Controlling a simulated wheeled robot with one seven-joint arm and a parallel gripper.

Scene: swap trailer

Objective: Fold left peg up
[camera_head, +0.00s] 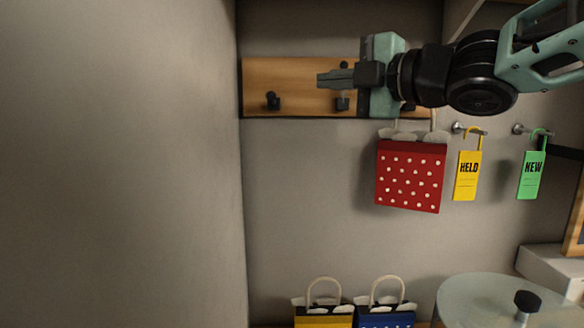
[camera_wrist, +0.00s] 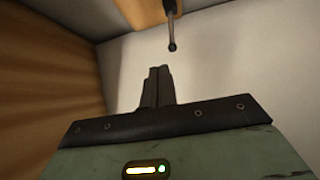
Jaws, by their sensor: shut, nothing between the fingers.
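A wooden peg board (camera_head: 300,72) is on the back wall. The left peg (camera_head: 272,101), dark with a knobbed end, is at its lower left and carries nothing. A middle peg (camera_head: 342,102) sits just below my gripper's fingers. My gripper (camera_head: 322,80) is shut and empty, pointing left in front of the board, right of and a little above the left peg. In the wrist view my gripper's shut fingers (camera_wrist: 157,88) point toward a thin dark rod with a round end (camera_wrist: 171,32); I cannot tell which peg that is.
A red dotted bag (camera_head: 410,175) hangs below my wrist. A yellow HELD tag (camera_head: 467,176) and a green NEW tag (camera_head: 530,175) hang on hooks to the right. Yellow (camera_head: 323,320) and blue (camera_head: 385,318) bags stand below. The left wall (camera_head: 120,160) is near the board's left end.

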